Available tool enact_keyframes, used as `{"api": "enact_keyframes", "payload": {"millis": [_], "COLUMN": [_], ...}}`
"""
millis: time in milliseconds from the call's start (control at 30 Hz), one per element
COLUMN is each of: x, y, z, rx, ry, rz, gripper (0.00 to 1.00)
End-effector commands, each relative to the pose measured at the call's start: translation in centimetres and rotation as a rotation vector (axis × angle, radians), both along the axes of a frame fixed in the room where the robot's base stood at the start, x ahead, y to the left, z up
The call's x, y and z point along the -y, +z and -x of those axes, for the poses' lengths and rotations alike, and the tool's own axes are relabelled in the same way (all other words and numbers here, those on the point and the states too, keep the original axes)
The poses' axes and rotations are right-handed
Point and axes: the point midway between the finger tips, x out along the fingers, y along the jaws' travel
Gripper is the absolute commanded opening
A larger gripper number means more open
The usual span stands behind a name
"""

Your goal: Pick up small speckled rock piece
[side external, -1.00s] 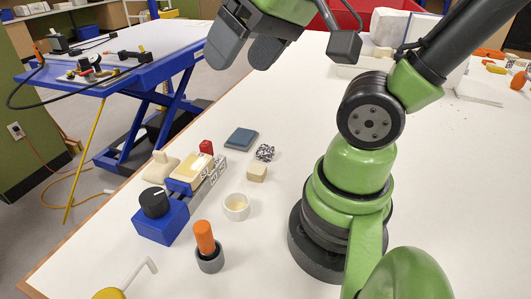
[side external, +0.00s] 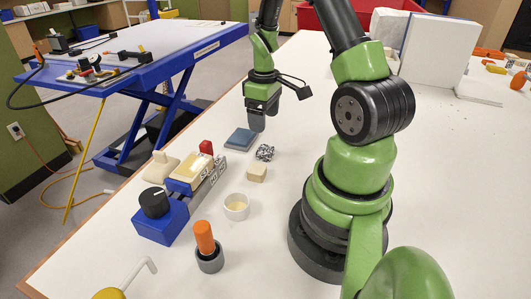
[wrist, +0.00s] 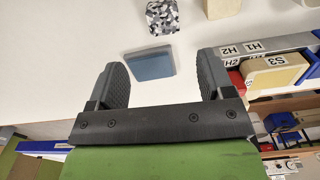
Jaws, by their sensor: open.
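The small speckled rock piece (side external: 265,152) is a black, white and grey block on the white table, just right of a flat blue-grey block. It also shows at the top of the wrist view (wrist: 162,17). My gripper (side external: 257,122) points down above the far side of the blue-grey block (side external: 241,139), behind and apart from the speckled piece. In the wrist view its two dark fingers (wrist: 164,75) are spread wide with nothing held between them. The blue-grey block (wrist: 150,65) shows between and beyond the fingertips.
A beige block (side external: 257,173) sits close in front of the speckled piece. The table right of the speckled piece is clear up to my base.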

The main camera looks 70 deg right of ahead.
Motion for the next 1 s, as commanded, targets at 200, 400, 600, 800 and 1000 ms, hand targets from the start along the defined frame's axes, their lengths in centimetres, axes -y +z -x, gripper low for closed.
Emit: {"api": "enact_keyframes", "payload": {"millis": [200,400,600,800,1000], "x": [-0.1,-0.3,-0.6,-0.6,-0.6], "y": [-3.2,-4.7,-7.7,-9.1,-9.1], "z": [0.1,0.2,0.6,0.6,0.5], "rx": [-0.004,-0.003,-0.004,-0.001,0.0], "ry": [-0.001,-0.001,-0.001,-0.003,-0.003], "rz": [-0.004,-0.003,-0.004,-0.002,-0.001], "gripper": [0.74,0.74,0.74,0.74,0.74]}}
